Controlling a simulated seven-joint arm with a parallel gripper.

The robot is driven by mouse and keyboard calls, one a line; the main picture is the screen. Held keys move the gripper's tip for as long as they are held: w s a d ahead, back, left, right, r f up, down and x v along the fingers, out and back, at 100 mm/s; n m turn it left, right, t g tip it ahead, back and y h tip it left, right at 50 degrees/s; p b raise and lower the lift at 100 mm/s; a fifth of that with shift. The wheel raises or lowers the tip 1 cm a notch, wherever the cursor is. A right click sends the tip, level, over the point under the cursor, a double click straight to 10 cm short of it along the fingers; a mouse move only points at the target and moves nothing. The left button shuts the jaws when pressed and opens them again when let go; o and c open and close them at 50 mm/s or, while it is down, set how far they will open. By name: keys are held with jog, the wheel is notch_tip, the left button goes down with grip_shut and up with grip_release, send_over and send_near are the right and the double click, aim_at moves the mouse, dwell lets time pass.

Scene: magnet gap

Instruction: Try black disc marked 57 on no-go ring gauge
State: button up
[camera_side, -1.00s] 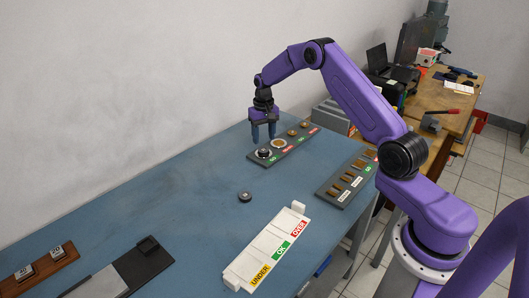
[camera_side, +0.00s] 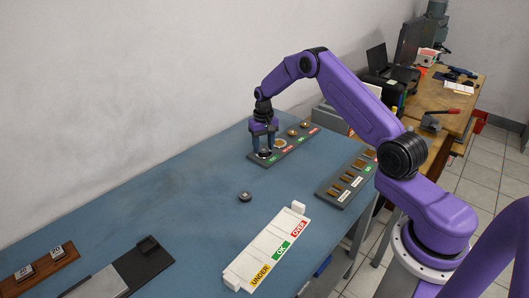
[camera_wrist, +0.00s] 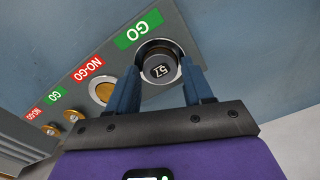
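The black disc marked 57 (camera_wrist: 160,70) sits within the silver GO ring (camera_wrist: 146,47) at the near end of the gauge plate. My gripper (camera_wrist: 160,68) is open, with one blue finger on each side of the disc and ring. In the side view my gripper (camera_side: 265,150) is low over that end of the plate. The neighbouring no-go ring (camera_wrist: 104,92), beside a red NO-GO label, has a brass-coloured centre and no black disc in it. It also shows in the side view (camera_side: 280,143).
Another dark disc (camera_side: 245,196) lies on the blue table. A white UNDER/OK/OVER tray (camera_side: 262,247) is at the front. A dark rack with brass pieces (camera_side: 347,181) stands right of the gauge plate (camera_side: 300,140). The table's left middle is clear.

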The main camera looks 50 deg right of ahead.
aim_at(264, 149)
jog(key=c, duration=0.6)
jog(key=shift+r, duration=2.55)
jog(key=d, duration=0.9)
jog(key=shift+r, duration=0.2)
